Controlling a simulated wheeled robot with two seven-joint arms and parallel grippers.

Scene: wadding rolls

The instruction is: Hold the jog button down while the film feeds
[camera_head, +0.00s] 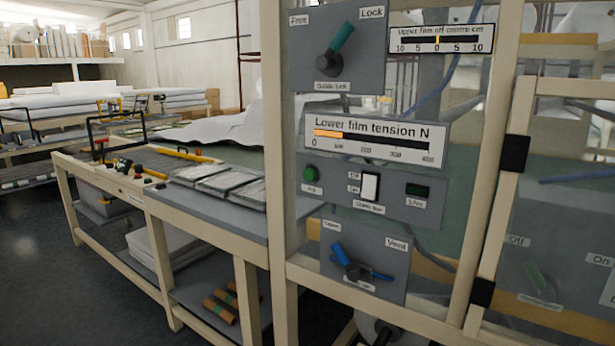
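A round green button (310,174), with a small label under it that looks like "Jog", sits at the left of a grey panel (400,205) on the beige machine frame. A white rocker switch (370,186) and a dark, unlit window (417,190) are on the same panel. Above it, the "Lower film tension N" gauge (375,141) shows a short orange bar at its low end. The "Upper film off centre cm" gauge (441,39) has its orange mark near 0. No film is clearly seen moving. Neither of my grippers is in view.
A teal-handled Free/Lock lever (342,36) is above, and a blue-handled lever (338,253) is below. A workbench (205,215) with trays extends left. Open floor (35,260) lies at far left.

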